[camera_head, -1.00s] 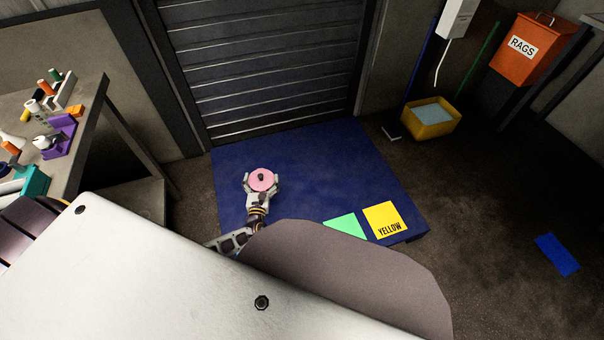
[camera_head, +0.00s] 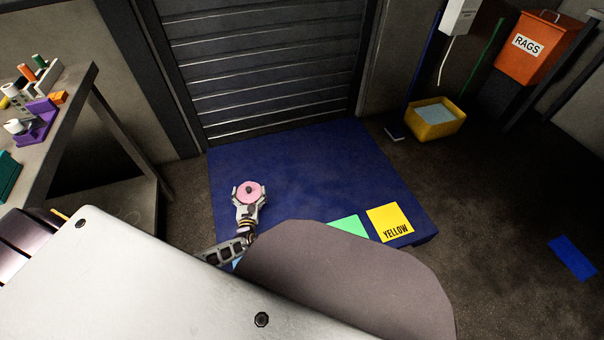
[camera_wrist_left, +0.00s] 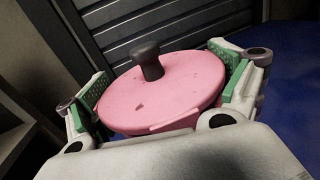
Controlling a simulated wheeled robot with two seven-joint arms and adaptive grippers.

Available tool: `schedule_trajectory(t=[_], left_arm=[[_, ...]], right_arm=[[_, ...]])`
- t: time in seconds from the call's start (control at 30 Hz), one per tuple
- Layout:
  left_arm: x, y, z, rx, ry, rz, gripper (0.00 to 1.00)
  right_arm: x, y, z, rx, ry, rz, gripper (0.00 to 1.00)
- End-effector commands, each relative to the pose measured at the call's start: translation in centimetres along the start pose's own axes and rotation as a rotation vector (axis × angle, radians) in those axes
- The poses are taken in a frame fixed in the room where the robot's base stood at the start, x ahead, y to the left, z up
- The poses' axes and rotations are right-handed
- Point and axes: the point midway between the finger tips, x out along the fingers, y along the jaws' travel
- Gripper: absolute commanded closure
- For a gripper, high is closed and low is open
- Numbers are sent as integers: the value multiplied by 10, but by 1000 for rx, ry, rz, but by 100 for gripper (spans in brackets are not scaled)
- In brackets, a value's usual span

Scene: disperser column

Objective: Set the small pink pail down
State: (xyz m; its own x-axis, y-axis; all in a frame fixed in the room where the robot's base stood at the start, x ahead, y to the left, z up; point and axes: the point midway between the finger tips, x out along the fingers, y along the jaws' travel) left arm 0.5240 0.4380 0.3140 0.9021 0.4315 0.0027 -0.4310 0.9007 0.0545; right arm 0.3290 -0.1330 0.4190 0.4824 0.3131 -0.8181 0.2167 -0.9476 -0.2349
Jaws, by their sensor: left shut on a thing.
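The small pink pail (camera_head: 249,194) has a round pink lid with a dark knob. My left gripper (camera_head: 248,196) is shut on it over the left part of the blue platform (camera_head: 310,170). In the left wrist view the pail (camera_wrist_left: 165,92) sits between the two green-padded fingers (camera_wrist_left: 166,95), its lid facing up and slightly tilted in the picture. The pail's underside is hidden, so I cannot tell its height above the platform. My right gripper is not in view.
A yellow square marked YELLOW (camera_head: 390,222) and a green square (camera_head: 349,226) lie on the platform's front right. A workbench (camera_head: 70,95) with bottles stands left. A yellow tub (camera_head: 436,122) and orange RAGS bin (camera_head: 533,48) stand right. The platform's middle is clear.

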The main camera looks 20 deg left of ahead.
Motion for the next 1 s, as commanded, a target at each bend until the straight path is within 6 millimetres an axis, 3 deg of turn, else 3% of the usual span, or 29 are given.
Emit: schedule_trajectory(t=[0.67,1.0], left_arm=[[1,2,-4,-1,-2,4,67],[1,1,-24,0,-2,4,67]], right_arm=[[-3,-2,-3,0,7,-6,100],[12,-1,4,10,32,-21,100]])
